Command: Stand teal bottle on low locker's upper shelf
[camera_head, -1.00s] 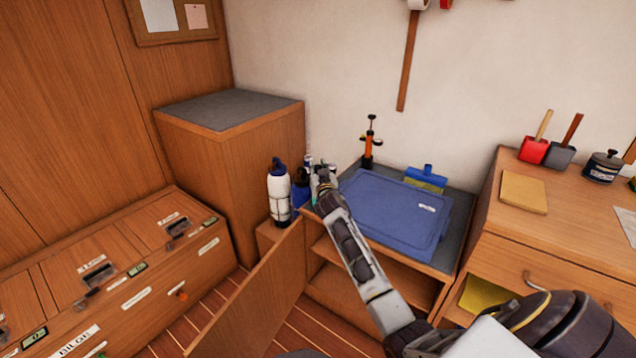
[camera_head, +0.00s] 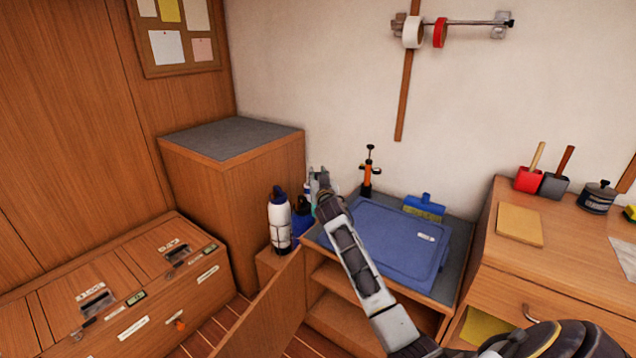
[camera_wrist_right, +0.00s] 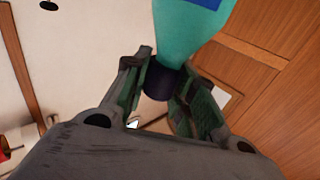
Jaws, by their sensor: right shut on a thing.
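The teal bottle (camera_wrist_right: 190,35) is in the right wrist view, with its dark neck or cap between the fingers of my right gripper (camera_wrist_right: 160,85). In the head view my right gripper (camera_head: 320,182) is behind the low locker's blue-topped end, near the standing bottles; the bottle itself is mostly hidden there. The low locker (camera_head: 335,325) stands open at the centre, its door (camera_head: 262,318) swung out to the left. Its upper shelf (camera_head: 338,280) shows below the top, partly hidden by my right arm. My left gripper is not in view.
A white bottle (camera_head: 280,222) and a dark blue bottle (camera_head: 301,222) stand left of the locker. A blue lid (camera_head: 385,240) covers much of the locker top; an orange pump (camera_head: 368,175) and a blue brush (camera_head: 424,206) are behind it. A taller cabinet (camera_head: 235,185) stands left.

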